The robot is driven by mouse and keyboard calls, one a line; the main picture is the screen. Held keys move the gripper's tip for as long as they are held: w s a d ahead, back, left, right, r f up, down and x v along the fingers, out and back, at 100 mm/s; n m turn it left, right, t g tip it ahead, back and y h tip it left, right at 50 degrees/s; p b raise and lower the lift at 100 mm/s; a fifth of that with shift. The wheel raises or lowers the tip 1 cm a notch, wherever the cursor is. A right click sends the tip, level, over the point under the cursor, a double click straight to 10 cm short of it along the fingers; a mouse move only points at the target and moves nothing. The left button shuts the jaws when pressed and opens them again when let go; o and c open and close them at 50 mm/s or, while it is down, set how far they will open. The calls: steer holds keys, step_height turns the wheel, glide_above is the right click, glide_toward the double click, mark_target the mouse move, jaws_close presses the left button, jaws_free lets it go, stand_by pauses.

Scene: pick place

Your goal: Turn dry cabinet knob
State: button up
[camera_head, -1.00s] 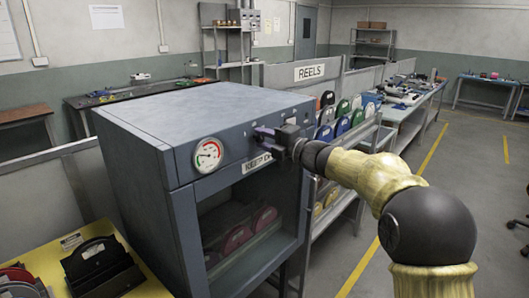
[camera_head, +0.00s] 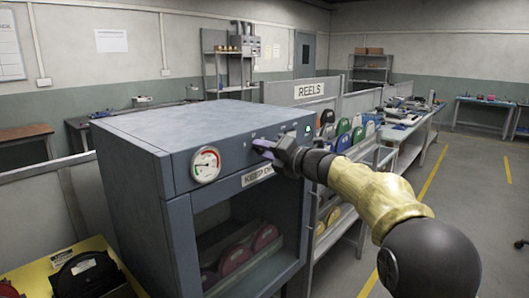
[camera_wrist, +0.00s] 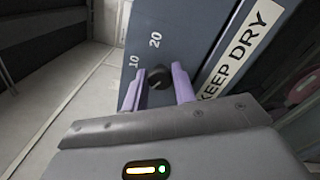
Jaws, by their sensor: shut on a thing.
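The dry cabinet (camera_head: 180,135) is a dark grey box with a glazed front door, on the left of the head view. Its knob (camera_wrist: 158,78) is small, round and black, on the front panel beside the printed marks 10 and 20 in the wrist view. My gripper (camera_wrist: 158,73) has its two purple fingers shut on the knob, one on each side. In the head view my gripper (camera_head: 264,147) is at the upper front panel and hides the knob. A green light (camera_head: 308,130) shows at the panel's right end.
A round gauge (camera_head: 206,164) and a KEEP DRY label (camera_head: 258,176) are on the cabinet front. Coloured reels (camera_head: 343,135) stand on a rack to the right, behind my arm. A yellow surface (camera_head: 30,275) is at lower left.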

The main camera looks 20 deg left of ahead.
steer(key=shift+f, duration=0.2)
steer(key=o, duration=1)
steer(key=shift+r, duration=0.1)
steer(key=shift+d, duration=0.1)
steer(key=b+v, duration=0.2)
steer(key=v, duration=1.5)
steer(key=shift+d, duration=0.1)
